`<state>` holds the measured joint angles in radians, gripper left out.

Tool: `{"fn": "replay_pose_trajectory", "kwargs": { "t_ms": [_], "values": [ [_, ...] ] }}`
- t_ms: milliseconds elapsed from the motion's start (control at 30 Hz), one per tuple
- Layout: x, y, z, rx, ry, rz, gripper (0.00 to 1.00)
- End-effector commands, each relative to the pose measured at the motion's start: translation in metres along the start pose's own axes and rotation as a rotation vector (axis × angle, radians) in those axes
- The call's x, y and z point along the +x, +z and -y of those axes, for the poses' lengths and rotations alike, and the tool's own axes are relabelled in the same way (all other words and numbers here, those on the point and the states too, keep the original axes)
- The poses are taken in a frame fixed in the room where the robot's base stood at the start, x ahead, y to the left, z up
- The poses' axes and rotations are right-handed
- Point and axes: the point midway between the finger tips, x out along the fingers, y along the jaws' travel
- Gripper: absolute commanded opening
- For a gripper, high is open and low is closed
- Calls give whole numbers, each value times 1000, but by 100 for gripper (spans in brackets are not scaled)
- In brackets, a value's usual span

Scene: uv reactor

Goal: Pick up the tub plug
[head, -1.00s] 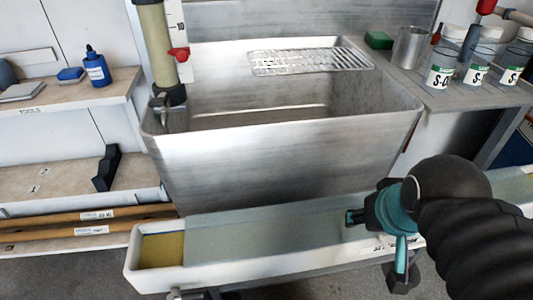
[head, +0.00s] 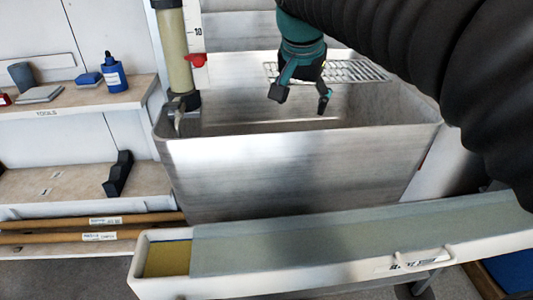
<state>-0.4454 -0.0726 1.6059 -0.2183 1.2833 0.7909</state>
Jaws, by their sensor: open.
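I cannot make out the tub plug in the head view. The grey metal tub (head: 300,175) stands in the middle, and its front wall hides most of its floor. My gripper (head: 302,100) is teal and black. It points down with its two fingers spread apart and nothing between them. It appears over the tub's opening, in front of the metal grate (head: 355,71) at the back. I cannot tell its exact height above the rim.
A vertical tube (head: 174,45) with a red knob (head: 195,61) stands at the tub's left corner. A long white trough (head: 160,287) runs along the front. Shelves at left hold a blue bottle (head: 114,74) and a black bracket (head: 118,175). My arm covers the upper right.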

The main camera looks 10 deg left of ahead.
Motion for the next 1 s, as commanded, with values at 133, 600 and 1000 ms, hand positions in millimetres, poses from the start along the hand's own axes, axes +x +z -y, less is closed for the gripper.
{"fn": "replay_pose_trajectory", "kwargs": {
  "t_ms": [133,600,1000],
  "values": [
    [36,14,57,2,29,128,74],
    [90,45,112,13,79,265,74],
    [151,60,107,13,77,263,74]
  ]
}}
